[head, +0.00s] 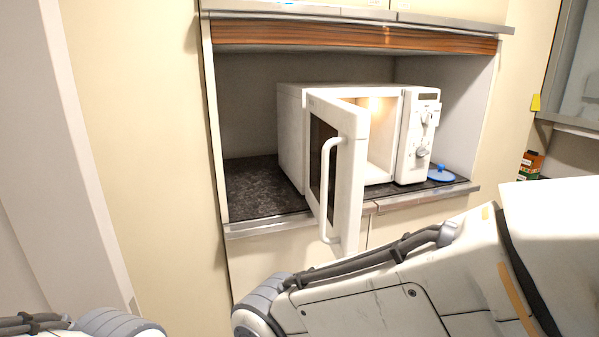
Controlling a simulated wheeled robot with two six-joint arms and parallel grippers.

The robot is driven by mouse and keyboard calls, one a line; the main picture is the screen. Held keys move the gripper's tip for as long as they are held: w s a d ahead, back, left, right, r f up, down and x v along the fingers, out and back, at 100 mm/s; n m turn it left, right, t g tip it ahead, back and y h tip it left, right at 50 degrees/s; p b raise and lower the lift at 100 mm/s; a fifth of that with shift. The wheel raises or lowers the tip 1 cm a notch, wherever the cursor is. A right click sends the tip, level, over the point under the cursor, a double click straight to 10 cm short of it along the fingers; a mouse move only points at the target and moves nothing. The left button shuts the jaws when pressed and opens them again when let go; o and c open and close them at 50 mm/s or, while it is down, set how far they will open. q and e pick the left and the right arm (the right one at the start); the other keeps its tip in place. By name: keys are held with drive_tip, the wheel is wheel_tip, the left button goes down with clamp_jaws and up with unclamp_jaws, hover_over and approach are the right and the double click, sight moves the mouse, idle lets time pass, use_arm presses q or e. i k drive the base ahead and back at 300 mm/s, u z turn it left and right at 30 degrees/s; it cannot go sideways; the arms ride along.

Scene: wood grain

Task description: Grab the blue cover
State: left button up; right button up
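The blue cover (440,174) is a small round lid with a knob on top. It lies on the dark shelf surface at the right of the white microwave (291,135), close to the front edge. The microwave door (350,175) stands open toward me, and the lit inside shows behind it. My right arm crosses the lower right of the head view, below and in front of the shelf. Only a bit of my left arm shows at the lower left corner. Neither gripper is in the picture.
The shelf niche (245,185) has a bare dark counter left of the microwave. A metal edge strip (265,227) runs along its front. The open door juts out past this edge. A small orange and green box (531,164) stands at the far right.

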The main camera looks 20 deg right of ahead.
sight(439, 175)
drive_tip(key=z, duration=1.6)
drive_tip(key=i, duration=0.4)
drive_tip(key=z, duration=0.75)
drive_tip(key=i, duration=1.7)
drive_tip(key=u, duration=1.1)
drive_tip(key=i, duration=0.75)
drive_tip(key=u, duration=0.65)
